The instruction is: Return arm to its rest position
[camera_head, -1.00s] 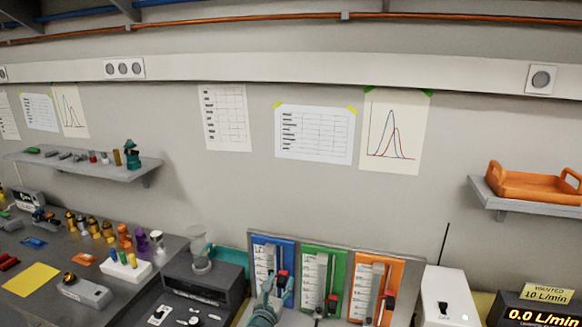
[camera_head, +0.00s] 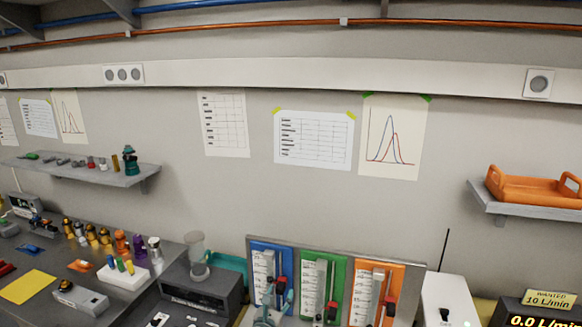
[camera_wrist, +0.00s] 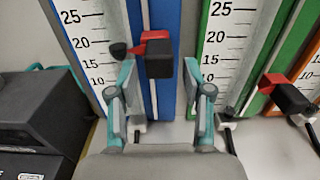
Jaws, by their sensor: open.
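My gripper (camera_wrist: 160,105) is open and empty in the wrist view. Its two teal-and-grey fingers stand apart in front of the blue scale panel (camera_wrist: 170,65). A black slider block with a red top (camera_wrist: 157,55) shows between and beyond the fingertips; I cannot tell how far off it is. In the head view the gripper (camera_head: 272,304) is partly visible at the bottom, in front of the blue panel (camera_head: 262,255). The rest of my arm is out of that view.
A green panel (camera_head: 308,265) and an orange panel (camera_head: 365,280) stand to the right of the blue one. A dark box device (camera_head: 200,287) stands left. A white box (camera_head: 446,295) and a flow display (camera_head: 535,315) are right. An orange tray (camera_head: 530,187) sits on a shelf.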

